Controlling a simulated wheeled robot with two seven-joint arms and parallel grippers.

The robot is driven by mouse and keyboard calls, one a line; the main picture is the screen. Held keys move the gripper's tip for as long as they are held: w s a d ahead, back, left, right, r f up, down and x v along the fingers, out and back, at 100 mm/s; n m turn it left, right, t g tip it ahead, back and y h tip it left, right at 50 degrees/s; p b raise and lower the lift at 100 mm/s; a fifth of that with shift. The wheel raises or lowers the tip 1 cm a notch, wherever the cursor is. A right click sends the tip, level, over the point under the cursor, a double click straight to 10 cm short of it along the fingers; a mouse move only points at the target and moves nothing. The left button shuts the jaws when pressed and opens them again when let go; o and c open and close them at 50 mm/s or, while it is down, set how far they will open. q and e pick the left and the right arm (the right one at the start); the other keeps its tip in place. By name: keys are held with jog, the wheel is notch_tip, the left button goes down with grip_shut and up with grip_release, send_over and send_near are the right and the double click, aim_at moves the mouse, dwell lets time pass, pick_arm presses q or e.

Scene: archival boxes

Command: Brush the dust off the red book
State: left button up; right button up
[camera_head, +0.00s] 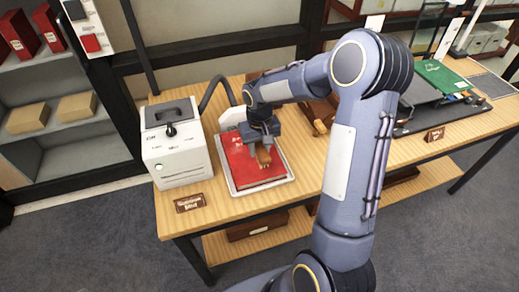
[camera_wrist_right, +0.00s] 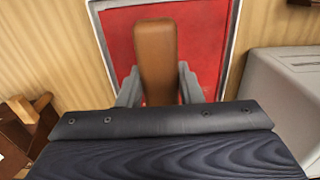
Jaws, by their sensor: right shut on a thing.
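The red book (camera_head: 238,165) lies flat on a white-rimmed tray (camera_head: 287,178) on the wooden table, and it also shows in the right wrist view (camera_wrist_right: 200,35). My right gripper (camera_head: 264,147) is above the book, shut on a brown wooden handle, which I take to be the brush (camera_wrist_right: 156,60). The bristles are hidden, so I cannot tell whether they touch the book. Grey specks on the cover are too small to tell. My left gripper is not in view.
A white machine (camera_head: 180,150) with a dark hose stands just left of the tray. A wooden stand (camera_head: 320,120) is behind my right arm. A green book (camera_head: 442,77) lies on a dark surface at the right. Shelves with boxes stand at the left.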

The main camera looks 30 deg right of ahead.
aim_at(259, 146)
jog(key=shift+r+p, duration=1.15)
jog(key=shift+r, duration=0.85)
